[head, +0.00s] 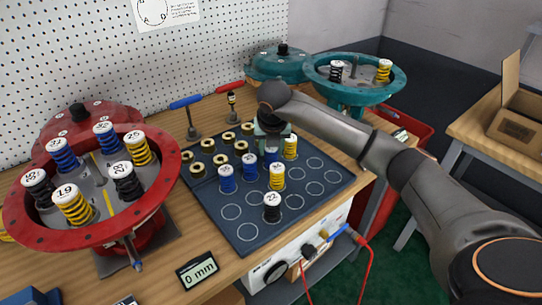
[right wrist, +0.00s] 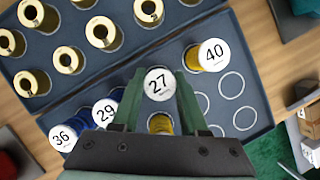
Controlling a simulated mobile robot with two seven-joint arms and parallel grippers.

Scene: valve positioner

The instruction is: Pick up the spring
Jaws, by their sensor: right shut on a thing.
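My right gripper (head: 271,137) is over the dark tray (head: 240,238) at the work table's middle. In the right wrist view its two green fingers (right wrist: 158,100) are closed on the sides of a spring with a white cap marked 27 (right wrist: 159,84). The fingers hide most of that spring's coils. I cannot tell whether it still touches the tray. Blue springs marked 36 (right wrist: 63,137) and 29 (right wrist: 105,112) stand to its left, and a yellow spring marked 40 (right wrist: 211,54) to its right. My left gripper is not in view.
A red housing (head: 20,232) with several springs stands at the left, and a teal housing (head: 365,98) with two springs at the back right. Brass pieces (head: 193,169) fill the tray's far left side. A yellow spring (head: 277,179) and a black spring (head: 272,210) stand nearer.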

